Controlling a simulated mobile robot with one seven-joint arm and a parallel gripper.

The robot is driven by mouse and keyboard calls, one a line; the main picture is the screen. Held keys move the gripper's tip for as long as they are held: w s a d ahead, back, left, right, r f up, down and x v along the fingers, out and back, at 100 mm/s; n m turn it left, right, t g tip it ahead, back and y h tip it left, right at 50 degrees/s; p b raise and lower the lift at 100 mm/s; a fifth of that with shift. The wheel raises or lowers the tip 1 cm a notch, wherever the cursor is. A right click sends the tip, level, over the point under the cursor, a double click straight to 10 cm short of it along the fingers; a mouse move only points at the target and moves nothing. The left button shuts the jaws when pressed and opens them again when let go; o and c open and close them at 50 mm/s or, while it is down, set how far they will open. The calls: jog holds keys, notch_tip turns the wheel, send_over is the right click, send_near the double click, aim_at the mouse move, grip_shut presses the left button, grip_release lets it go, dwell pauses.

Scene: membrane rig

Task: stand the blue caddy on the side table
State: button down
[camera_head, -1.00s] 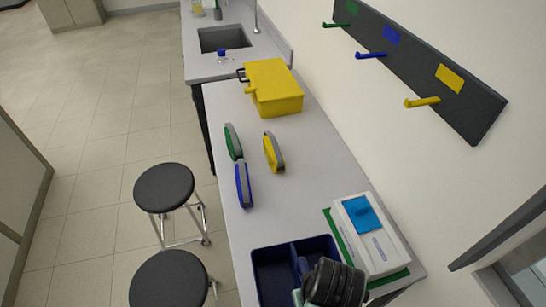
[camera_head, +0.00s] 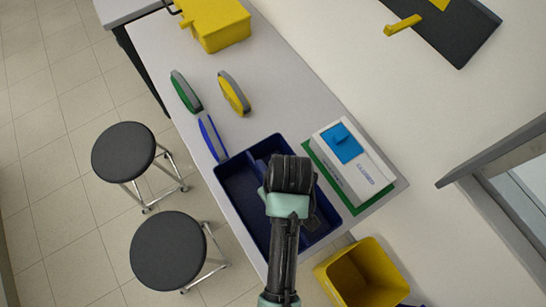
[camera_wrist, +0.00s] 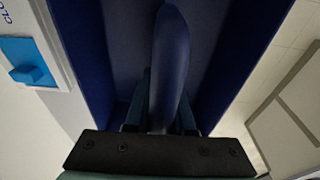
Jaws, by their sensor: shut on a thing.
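The blue caddy (camera_head: 237,188) is a dark blue open tray with a middle divider, on or just above the near end of the grey bench (camera_head: 170,45). I cannot tell whether it is clear of the surface. My gripper (camera_wrist: 160,105) points down into the caddy. In the wrist view its fingers are shut on the upright blue handle, with a caddy wall (camera_wrist: 85,50) beside it. In the head view my wrist hides the fingertips and part of the caddy. I cannot make out a separate side table in these frames.
A white box with a blue top (camera_head: 352,160) stands on a green mat (camera_head: 325,180) close right of the caddy. Blue (camera_head: 212,138), green (camera_head: 185,92) and yellow (camera_head: 233,93) handled pieces lie beyond. A yellow bin (camera_head: 360,275) and two stools (camera_head: 125,152) stand beside the bench.

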jog(key=shift+w+f+p, duration=0.15)
jog(key=shift+f+p, duration=0.25)
jog(key=shift+f, duration=2.5)
jog(key=shift+f, duration=0.15)
jog(key=c, duration=0.8)
grip_release()
jog(key=shift+o, duration=0.2)
